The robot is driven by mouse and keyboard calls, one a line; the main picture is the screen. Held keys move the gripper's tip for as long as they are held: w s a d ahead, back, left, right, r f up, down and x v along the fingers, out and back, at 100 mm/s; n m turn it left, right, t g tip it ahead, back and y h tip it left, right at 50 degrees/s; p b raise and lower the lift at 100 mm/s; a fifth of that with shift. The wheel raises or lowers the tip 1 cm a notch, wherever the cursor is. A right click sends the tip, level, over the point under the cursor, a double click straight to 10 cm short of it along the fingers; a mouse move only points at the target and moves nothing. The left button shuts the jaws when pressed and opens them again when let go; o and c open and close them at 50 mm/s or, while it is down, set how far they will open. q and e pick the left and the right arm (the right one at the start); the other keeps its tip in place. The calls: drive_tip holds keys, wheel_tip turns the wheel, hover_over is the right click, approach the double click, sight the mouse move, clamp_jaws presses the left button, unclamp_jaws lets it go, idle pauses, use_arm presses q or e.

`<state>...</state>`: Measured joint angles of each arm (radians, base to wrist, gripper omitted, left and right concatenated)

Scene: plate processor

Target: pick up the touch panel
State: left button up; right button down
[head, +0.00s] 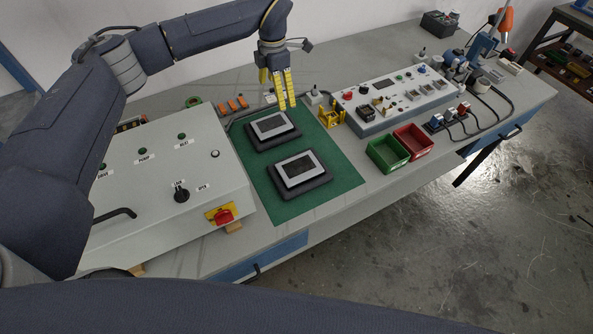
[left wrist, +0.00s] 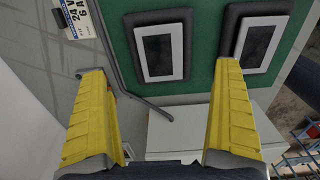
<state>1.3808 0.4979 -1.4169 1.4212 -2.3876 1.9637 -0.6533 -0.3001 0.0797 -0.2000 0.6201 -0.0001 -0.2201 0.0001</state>
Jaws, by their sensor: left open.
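Two touch panels with white frames and dark screens rest on black pads on the green mat (head: 335,193). The back touch panel (head: 271,125) is nearest my left gripper (head: 278,92); the front touch panel (head: 297,168) lies nearer the table's front edge. In the left wrist view the two panels (left wrist: 159,52) and (left wrist: 259,44) lie beyond the fingers, one between them and one farther right. My left gripper, with yellow fingers, is open and empty, above the back edge of the mat and apart from the panels. My right gripper is not in view.
A grey control box (head: 165,165) with a red switch stands left of the mat. A green bin (head: 387,153) and a red bin (head: 413,141) sit to the right. A yellow stand (head: 332,116) and a white instrument panel (head: 395,97) are behind them.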

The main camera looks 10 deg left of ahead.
use_arm(q)
drive_tip(key=shift+o, duration=0.2)
idle(0.5)
wheel_tip(320, 180, up, 5)
hover_over(299, 168)
wheel_tip(299, 168, down, 18)
drive_tip(key=shift+w+r, duration=0.15)
drive_tip(key=shift+r, duration=0.05)
drive_tip(key=shift+f, duration=0.15)
drive_tip(key=c, duration=1.5)
drive_tip(key=shift+o, duration=0.2)
